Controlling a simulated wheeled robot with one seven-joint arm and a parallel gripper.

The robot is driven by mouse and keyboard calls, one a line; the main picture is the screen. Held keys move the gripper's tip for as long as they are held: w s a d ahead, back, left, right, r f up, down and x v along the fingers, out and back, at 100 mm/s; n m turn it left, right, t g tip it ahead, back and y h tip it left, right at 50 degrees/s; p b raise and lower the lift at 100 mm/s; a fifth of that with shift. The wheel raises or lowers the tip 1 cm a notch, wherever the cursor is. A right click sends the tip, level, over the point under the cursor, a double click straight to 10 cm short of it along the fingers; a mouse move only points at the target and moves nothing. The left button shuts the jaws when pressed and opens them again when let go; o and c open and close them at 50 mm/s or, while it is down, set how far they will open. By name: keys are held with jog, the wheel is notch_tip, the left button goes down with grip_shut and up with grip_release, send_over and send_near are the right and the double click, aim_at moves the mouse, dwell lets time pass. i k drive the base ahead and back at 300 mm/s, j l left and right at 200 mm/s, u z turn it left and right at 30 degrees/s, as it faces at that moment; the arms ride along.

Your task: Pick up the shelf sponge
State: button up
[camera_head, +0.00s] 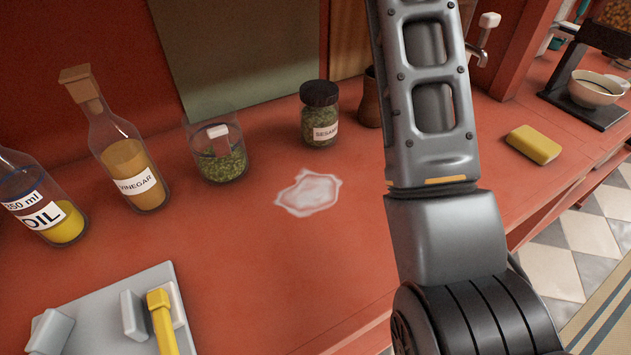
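A yellow sponge (534,144) lies flat on the red counter at the right of the head view, near the counter's front edge. It is a small block with a paler side and nothing touches its top. My grey arm runs from the top to the bottom of the picture, to the left of the sponge and apart from it in the picture. My gripper is not in view, so whether it is open or shut does not show.
An oil bottle (48,208), a vinegar bottle (133,175), an open glass jar (222,160) and a lidded sesame jar (320,120) stand left. A whitish spill (308,194) lies mid-counter. A dispenser with a white bowl (597,90) stands back right. The counter around the sponge is clear.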

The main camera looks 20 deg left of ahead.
aim_at(527, 141)
jog(key=i+l+z, duration=0.25)
jog(key=i+l, duration=0.15)
jog(key=l, duration=0.2)
jog(key=i+l+z, duration=0.25)
jog(key=i+l, duration=0.2)
jog(key=l, duration=0.1)
